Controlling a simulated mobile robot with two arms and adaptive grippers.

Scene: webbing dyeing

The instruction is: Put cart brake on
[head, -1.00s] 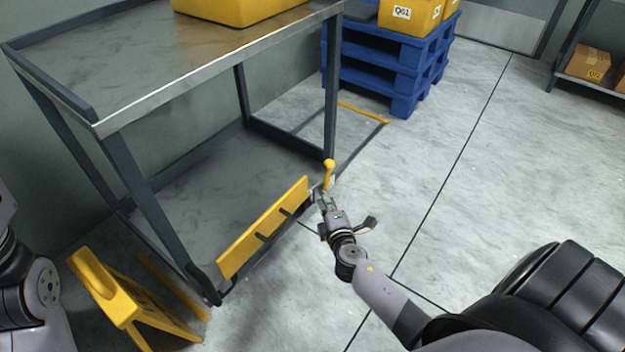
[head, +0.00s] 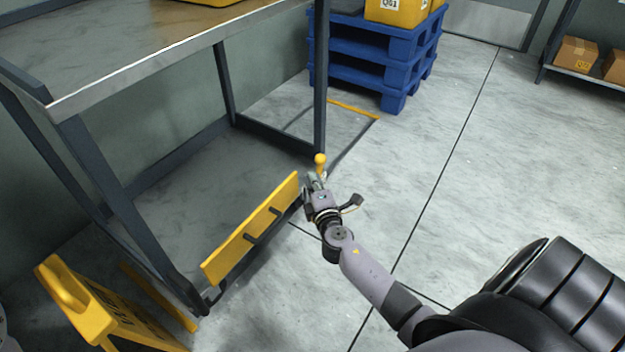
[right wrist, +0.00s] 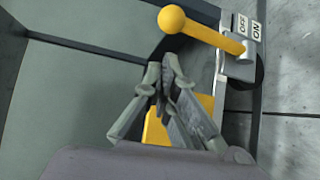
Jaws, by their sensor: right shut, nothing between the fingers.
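The cart (head: 320,85) has a dark frame and a steel top. Its brake lever (head: 320,162) is yellow with a ball knob, at the lower corner by the right leg. In the right wrist view the lever (right wrist: 208,34) slants up and left from its pivot, beside a label plate (right wrist: 249,26) reading OFF and ON. My right gripper (head: 314,178) is shut and empty, just in front of the lever in the head view. In the right wrist view its fingertips (right wrist: 165,76) are below the knob, apparently not touching it. My left gripper is out of view.
A yellow board (head: 250,228) runs along the cart's lower front edge. A yellow floor sign (head: 85,305) stands at lower left. Blue pallets (head: 385,65) with yellow bins are behind the cart. A shelf with boxes (head: 577,53) is far right. The floor at centre right is clear.

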